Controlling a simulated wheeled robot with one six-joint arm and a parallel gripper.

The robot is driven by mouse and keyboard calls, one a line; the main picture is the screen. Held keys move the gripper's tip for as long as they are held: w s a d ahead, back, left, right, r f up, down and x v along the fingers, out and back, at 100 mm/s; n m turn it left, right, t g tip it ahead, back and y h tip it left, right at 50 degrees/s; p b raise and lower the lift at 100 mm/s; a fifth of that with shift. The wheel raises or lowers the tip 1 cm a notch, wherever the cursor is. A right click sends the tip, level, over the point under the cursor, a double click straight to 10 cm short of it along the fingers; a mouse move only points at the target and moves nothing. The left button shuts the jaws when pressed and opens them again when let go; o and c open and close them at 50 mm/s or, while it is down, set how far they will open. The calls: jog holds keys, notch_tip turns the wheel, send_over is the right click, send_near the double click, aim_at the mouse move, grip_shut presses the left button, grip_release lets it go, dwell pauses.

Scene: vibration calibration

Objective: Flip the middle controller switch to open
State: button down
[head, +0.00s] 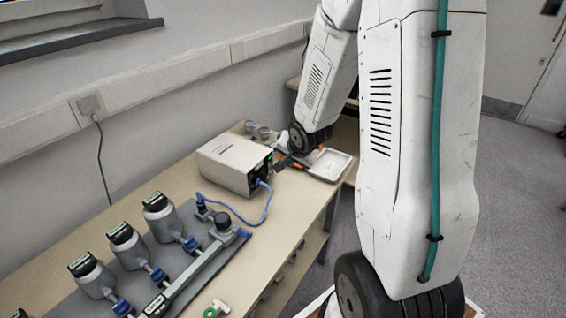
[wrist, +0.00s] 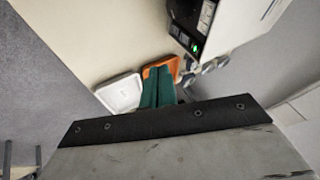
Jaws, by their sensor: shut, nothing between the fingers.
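The controller is a pale box (head: 226,166) on the table, with a dark panel on its right end facing my gripper. In the wrist view the dark panel (wrist: 196,22) shows at the top, with a lit green spot. The separate switches, and the middle one's position, are too small to make out. My gripper (head: 284,161) is close to the panel end in the head view, partly hidden by the arm. In the wrist view its green fingers (wrist: 159,85) are together, empty, and apart from the panel.
A white tray (head: 331,166) lies right of the controller, beside an orange item (wrist: 164,68). Small grey cups (head: 263,132) stand behind. A blue cable (head: 262,205) runs from the controller to grey bottle-shaped units (head: 169,221) and piping on a grey mat at the front left.

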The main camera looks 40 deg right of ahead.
aim_at(270, 165)
jog(key=x, duration=0.9)
jog(key=shift+f, duration=0.1)
jog(key=w, duration=0.1)
jog(key=w+a, duration=0.1)
jog(key=w, duration=0.1)
jog(key=shift+f, duration=0.15)
jog(key=shift+w+a, duration=0.15)
jog(key=shift+w, duration=0.2)
jog(key=shift+a, duration=0.1)
